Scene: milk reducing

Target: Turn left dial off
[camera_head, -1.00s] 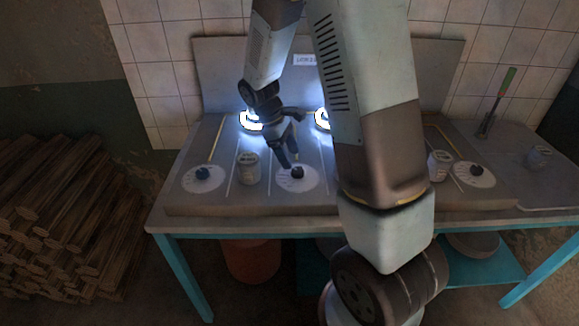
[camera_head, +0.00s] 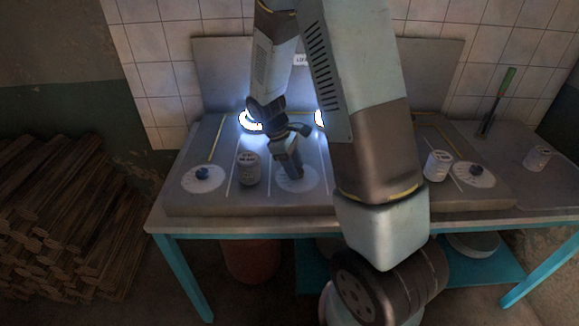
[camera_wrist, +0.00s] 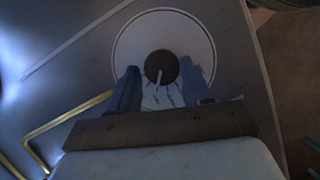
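In the head view, my gripper hides this dial on the middle disc (camera_head: 309,184). My gripper (camera_wrist: 160,70) is open, pointing down, with one blue finger on each side of the dial. The gaps beside the dial are very small; I cannot tell whether the fingers touch it. A dark dial (camera_head: 476,170) sits on the right disc.
A grey-white can (camera_head: 249,168) stands left of my gripper. Another can (camera_head: 437,165) and a cup (camera_head: 538,158) stand to the right. Glowing white rings (camera_head: 250,121) lie behind my gripper. A green-handled tool (camera_head: 497,103) leans at the back right.

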